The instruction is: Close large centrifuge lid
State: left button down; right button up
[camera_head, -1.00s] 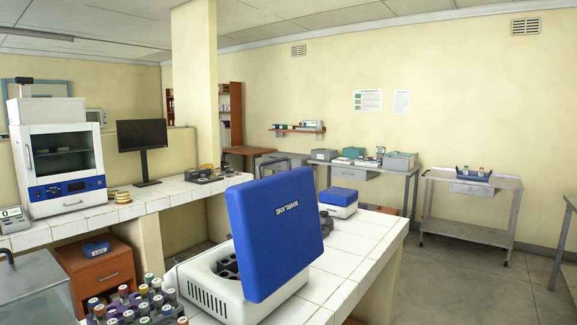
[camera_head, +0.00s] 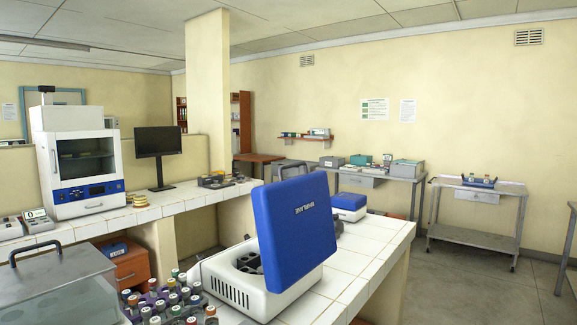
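The large centrifuge stands on the white tiled bench in the head view. Its white body (camera_head: 238,292) has an open bowl with a dark rotor (camera_head: 248,262). Its blue lid (camera_head: 295,230) is raised and stands open, tilted up on the right side of the body. Neither of my grippers shows in the view, and nothing touches the lid.
A rack of colour-capped tubes (camera_head: 172,300) sits in front of the centrifuge, to its left. A clear box with a handle (camera_head: 55,285) is at the lower left. A smaller blue-lidded device (camera_head: 348,205) stands behind the lid. Bare tiles (camera_head: 375,245) lie to the right.

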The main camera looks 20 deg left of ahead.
aim_at(293, 215)
jog(key=i, duration=0.9)
jog(key=z, duration=0.05)
